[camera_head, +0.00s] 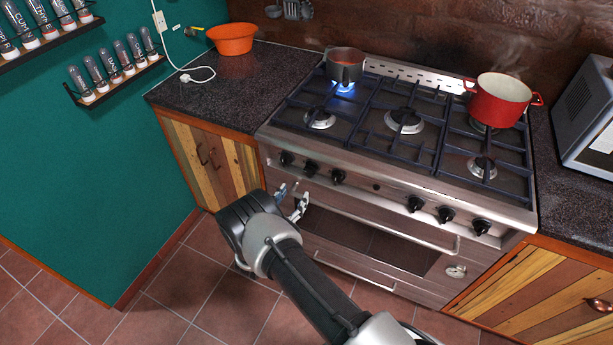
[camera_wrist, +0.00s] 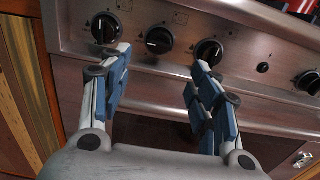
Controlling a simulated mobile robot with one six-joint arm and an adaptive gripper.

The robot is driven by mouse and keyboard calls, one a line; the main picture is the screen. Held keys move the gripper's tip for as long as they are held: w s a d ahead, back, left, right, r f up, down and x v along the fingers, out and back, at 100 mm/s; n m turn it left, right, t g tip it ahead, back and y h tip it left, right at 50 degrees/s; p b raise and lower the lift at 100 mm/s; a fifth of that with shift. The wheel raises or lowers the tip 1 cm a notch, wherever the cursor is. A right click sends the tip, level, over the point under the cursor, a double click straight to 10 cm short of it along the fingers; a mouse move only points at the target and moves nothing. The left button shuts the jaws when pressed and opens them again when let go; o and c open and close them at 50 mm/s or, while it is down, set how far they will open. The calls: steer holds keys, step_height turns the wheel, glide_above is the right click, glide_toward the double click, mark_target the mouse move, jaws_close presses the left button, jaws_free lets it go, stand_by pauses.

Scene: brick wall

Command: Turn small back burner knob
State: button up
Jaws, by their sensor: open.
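The stove's front panel (camera_head: 375,188) carries several black knobs in two groups. The left group has a left knob (camera_head: 286,159), a middle knob (camera_head: 311,168) and a right knob (camera_head: 338,177). In the wrist view these are the left knob (camera_wrist: 105,27), the middle knob (camera_wrist: 159,41) and the right knob (camera_wrist: 208,52). I cannot read which knob serves the small back burner. My gripper (camera_head: 294,194) is open and empty, in front of and below the left group. In the wrist view its fingertips (camera_wrist: 158,62) spread either side of the middle knob, apparently without gripping it.
A blue flame burns under a dark pot (camera_head: 345,66) at the back left. A red pot (camera_head: 500,100) steams at the back right. The oven handle (camera_head: 385,226) sticks out below the knobs. Wooden cabinets (camera_head: 212,160) flank the stove; the tiled floor before it is open.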

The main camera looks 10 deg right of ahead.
mark_target(309, 172)
steer(key=b+x, duration=0.2)
steer(key=x, duration=0.9)
steer(key=shift+c, duration=0.3)
steer(key=c, duration=1)
steer(key=shift+b, duration=0.35)
steer(key=n+b, duration=0.2)
steer(key=n, duration=0.1)
steer(key=shift+f, duration=0.1)
steer(key=shift+n+b, duration=0.85)
steer(key=shift+n, duration=1.25)
